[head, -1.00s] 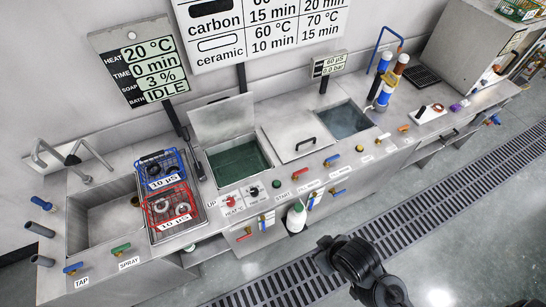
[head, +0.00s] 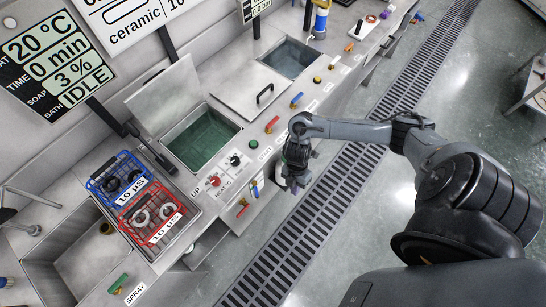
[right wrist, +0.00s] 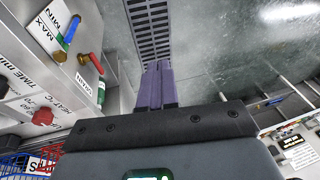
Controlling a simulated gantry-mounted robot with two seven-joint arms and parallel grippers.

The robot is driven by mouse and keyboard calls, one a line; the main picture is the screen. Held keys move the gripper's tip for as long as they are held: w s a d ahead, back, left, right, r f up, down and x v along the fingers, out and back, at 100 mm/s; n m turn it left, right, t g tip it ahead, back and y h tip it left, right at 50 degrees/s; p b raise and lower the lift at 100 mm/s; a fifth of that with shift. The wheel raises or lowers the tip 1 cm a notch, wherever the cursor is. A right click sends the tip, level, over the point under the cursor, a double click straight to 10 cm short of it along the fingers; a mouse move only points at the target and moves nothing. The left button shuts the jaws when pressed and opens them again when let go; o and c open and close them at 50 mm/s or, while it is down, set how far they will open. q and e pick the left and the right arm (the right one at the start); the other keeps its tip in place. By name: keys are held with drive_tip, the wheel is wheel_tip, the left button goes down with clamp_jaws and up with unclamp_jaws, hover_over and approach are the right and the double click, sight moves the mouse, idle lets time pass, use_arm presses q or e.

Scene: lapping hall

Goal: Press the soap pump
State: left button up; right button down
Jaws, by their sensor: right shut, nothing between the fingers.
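The soap pump, a white bottle (head: 281,172), stands at the front face of the counter. In the head view it is mostly hidden behind my right gripper, and its pump head cannot be made out. My right gripper (head: 297,184) points down in front of the bottle; whether they touch cannot be told. In the right wrist view the purple fingers of the right gripper (right wrist: 157,72) are shut together with nothing between them. My left gripper is not in view.
A blue basket (head: 117,178) and a red basket (head: 151,215) with rings sit left of the open green bath (head: 200,140).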

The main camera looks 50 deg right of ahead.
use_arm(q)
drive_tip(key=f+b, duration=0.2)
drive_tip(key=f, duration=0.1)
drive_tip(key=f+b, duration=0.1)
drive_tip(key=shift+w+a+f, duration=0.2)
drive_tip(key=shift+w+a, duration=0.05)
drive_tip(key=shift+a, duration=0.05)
use_arm(e)
drive_tip(key=w+d+r+t+h, duration=0.1)
drive_tip(key=w+d+r, duration=0.2)
drive_tip(key=w+d, duration=0.3)
drive_tip(key=w+d+r+t+h, duration=0.1)
drive_tip(key=w+d+r, duration=0.2)
drive_tip(key=w+d, duration=0.3)
drive_tip(key=shift+w+d+m+h, duration=0.15)
drive_tip(key=shift+d+m+h, duration=0.2)
drive_tip(key=shift+d, duration=0.3)
wheel_tip(320, 180, down, 12)
drive_tip(key=b, duration=0.3)
drive_tip(key=shift+f+b, duration=0.1)
drive_tip(key=shift+b, duration=0.2)
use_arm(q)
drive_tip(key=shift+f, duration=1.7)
use_arm(e)
drive_tip(key=shift+f, duration=0.9)
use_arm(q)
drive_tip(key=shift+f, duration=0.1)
